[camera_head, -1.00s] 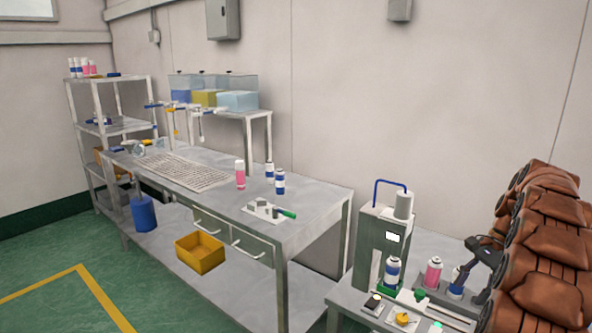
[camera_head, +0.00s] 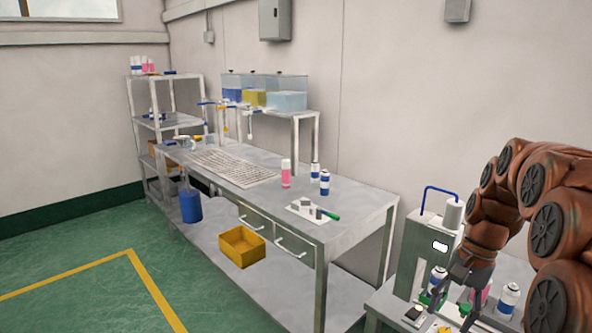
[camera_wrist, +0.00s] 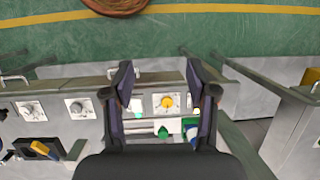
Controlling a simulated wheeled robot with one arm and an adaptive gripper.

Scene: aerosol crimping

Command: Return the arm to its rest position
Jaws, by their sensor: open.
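My gripper (camera_head: 458,280) is in the lower right of the head view, at the end of my brown arm, in front of the crimping station. In the wrist view my gripper (camera_wrist: 158,72) shows two dark fingers spread apart with nothing between them. A blue-and-white can (camera_head: 437,279) stands at the grey crimping machine (camera_head: 413,250). Another blue-and-white can (camera_head: 508,298) stands to the right, apart from the fingers. A pink can (camera_head: 484,293) between them is partly hidden by my gripper.
The small bench has a yellow knob (camera_wrist: 167,102) and a green part (camera_wrist: 190,122). A long grey workbench (camera_head: 345,205) with cans and a tray stands left of it. A yellow bin (camera_head: 242,246) is on its lower shelf. Green floor (camera_head: 75,260) is open at left.

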